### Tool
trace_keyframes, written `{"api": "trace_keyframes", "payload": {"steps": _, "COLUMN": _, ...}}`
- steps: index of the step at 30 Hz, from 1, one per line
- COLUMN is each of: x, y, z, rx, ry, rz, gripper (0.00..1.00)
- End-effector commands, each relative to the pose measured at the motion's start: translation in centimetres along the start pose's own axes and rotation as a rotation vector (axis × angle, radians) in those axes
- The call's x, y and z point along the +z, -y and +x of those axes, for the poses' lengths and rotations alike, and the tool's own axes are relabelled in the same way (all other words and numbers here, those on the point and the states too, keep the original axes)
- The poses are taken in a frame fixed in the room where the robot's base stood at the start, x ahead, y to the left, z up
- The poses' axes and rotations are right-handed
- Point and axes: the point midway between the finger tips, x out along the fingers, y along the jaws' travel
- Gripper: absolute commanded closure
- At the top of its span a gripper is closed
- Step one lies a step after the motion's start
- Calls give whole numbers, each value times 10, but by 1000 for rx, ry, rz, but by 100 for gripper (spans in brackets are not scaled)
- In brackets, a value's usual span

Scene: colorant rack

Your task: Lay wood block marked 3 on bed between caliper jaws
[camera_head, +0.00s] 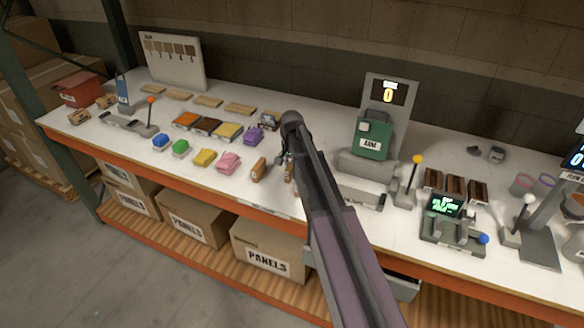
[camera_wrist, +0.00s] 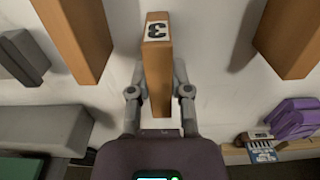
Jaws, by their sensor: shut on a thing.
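The wood block marked 3 (camera_wrist: 158,60) is a tan upright bar with a white label on its end. My gripper (camera_wrist: 158,85) is shut on it, one finger on each side. In the head view my gripper (camera_head: 288,158) is over the front middle of the bench, largely hidden behind my arm. A bit of brown block shows beside it. A grey device with a green readout (camera_head: 446,206) and a blue knob stands at the right front; it looks like the caliper. Its jaws and bed are too small to make out clearly.
A brown block (camera_head: 258,168) stands just left of my gripper. Two wood blocks flank the held one in the wrist view (camera_wrist: 75,35). A green-fronted machine (camera_head: 371,140), a yellow-knobbed lever (camera_head: 417,160) and dark brown blocks (camera_head: 454,187) stand to the right. Coloured pieces lie left.

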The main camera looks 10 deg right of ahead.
Motion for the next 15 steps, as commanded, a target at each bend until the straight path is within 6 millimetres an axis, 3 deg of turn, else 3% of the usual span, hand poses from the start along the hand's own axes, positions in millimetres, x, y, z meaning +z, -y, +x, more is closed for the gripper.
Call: {"api": "trace_keyframes", "payload": {"steps": 15, "x": 0, "y": 0, "z": -52, "rx": 0, "ry": 0, "rz": 0, "gripper": 100}}
